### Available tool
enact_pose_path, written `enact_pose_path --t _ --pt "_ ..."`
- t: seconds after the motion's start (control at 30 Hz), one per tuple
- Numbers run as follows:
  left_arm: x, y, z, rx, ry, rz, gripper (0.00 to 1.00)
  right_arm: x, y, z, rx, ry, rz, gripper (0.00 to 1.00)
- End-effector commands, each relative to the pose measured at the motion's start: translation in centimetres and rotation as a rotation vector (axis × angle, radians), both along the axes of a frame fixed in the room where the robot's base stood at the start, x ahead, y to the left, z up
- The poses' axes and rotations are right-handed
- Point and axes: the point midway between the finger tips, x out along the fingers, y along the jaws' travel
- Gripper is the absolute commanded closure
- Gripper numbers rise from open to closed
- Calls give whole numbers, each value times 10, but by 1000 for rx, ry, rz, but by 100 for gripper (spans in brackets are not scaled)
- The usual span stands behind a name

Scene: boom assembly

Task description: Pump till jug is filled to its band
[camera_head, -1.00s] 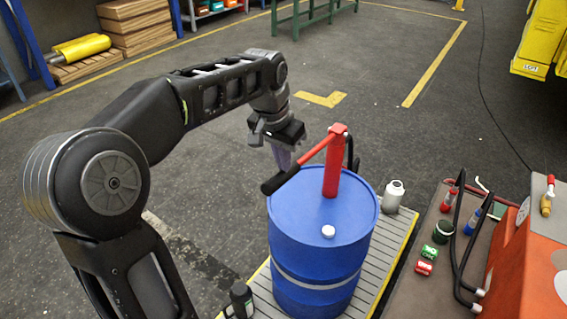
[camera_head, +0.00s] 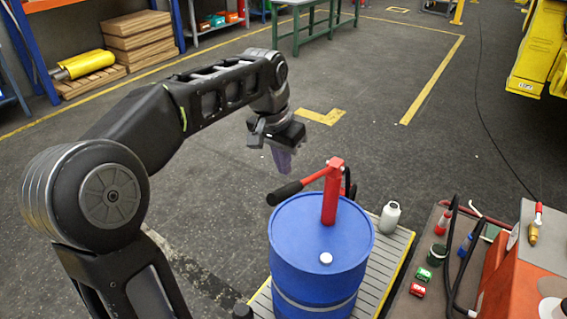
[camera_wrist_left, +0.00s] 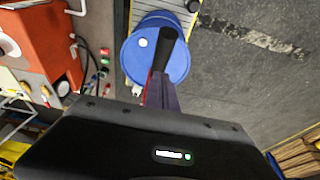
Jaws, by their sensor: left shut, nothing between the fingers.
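A blue drum (camera_head: 318,240) stands upright with a red hand pump (camera_head: 330,197) on its lid. The pump's lever slopes down to the left and ends in a black grip (camera_head: 285,193). My left gripper (camera_head: 283,165) is shut and empty, its fingers pointing down just above the grip in the head view. In the left wrist view, the fingers (camera_wrist_left: 160,92) overlap the lever's line near the grip (camera_wrist_left: 168,45); I cannot tell whether they touch. A white jug (camera_head: 390,218) stands right of the drum; no band or fill level can be made out.
The drum and jug stand on a slatted platform (camera_head: 383,273) with yellow edges. A bench at right carries black hoses, a green can (camera_head: 424,274), a red can (camera_head: 417,290) and an orange machine (camera_head: 505,265). The floor behind the drum is clear.

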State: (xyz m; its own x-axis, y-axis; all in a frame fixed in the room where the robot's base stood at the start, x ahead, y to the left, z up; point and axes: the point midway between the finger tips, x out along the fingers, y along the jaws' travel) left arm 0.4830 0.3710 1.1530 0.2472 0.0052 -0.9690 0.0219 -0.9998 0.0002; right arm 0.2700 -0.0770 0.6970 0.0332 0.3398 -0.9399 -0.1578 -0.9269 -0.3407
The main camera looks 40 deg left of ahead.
Motion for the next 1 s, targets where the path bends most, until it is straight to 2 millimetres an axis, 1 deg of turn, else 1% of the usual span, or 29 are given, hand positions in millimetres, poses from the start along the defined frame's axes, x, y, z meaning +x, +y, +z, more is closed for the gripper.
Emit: enact_pose_path --t 0.2,0.33,1.0 --pt "0 0 -1 0 0 0 100 0 0 0 0 0 0 64" --pt "0 0 -9 0 0 0 100 1 0 -7 2 -3 0 64" --pt "0 0 -90 0 1 0 100 8 4 -63 17 -25 7 64"
